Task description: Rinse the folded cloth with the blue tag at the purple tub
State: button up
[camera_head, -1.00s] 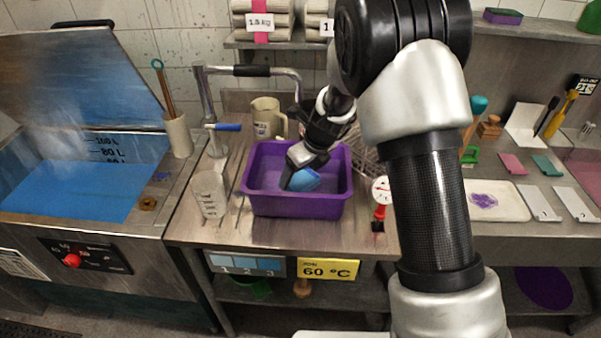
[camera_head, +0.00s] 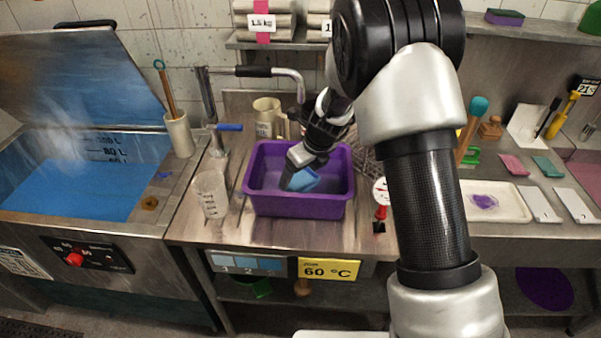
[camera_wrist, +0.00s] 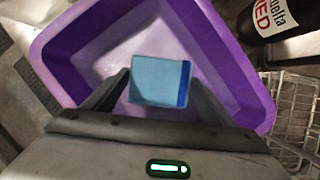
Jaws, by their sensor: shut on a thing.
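The purple tub (camera_head: 300,205) stands on the steel counter, and it fills much of the wrist view (camera_wrist: 225,55). My gripper (camera_head: 291,184) is down inside the tub's rim. In the wrist view my gripper (camera_wrist: 160,85) is shut on the folded cloth (camera_wrist: 155,78), with one dark finger on each side. The cloth is light blue, with a darker blue strip along its right edge. In the head view the cloth (camera_head: 304,180) shows beside the fingers, inside the tub. I cannot tell whether it touches the tub's bottom.
A clear measuring jug (camera_head: 211,195) stands left of the tub and a beige mug (camera_head: 267,117) behind it. A tap (camera_head: 208,95) rises behind on the left. A wire rack (camera_wrist: 293,115) and a dark labelled bottle (camera_wrist: 275,18) lie close to the tub's right side.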

jog(key=shift+s+d, duration=0.5)
jog(key=shift+w+a+p, duration=0.6)
jog(key=shift+d, duration=0.1)
jog(key=shift+s+d, duration=0.5)
jog(key=shift+s, duration=0.1)
jog(key=shift+w+a+p, duration=0.45)
jog(key=shift+w+a, duration=0.15)
jog(key=shift+w, duration=0.05)
jog(key=shift+s+d, duration=0.15)
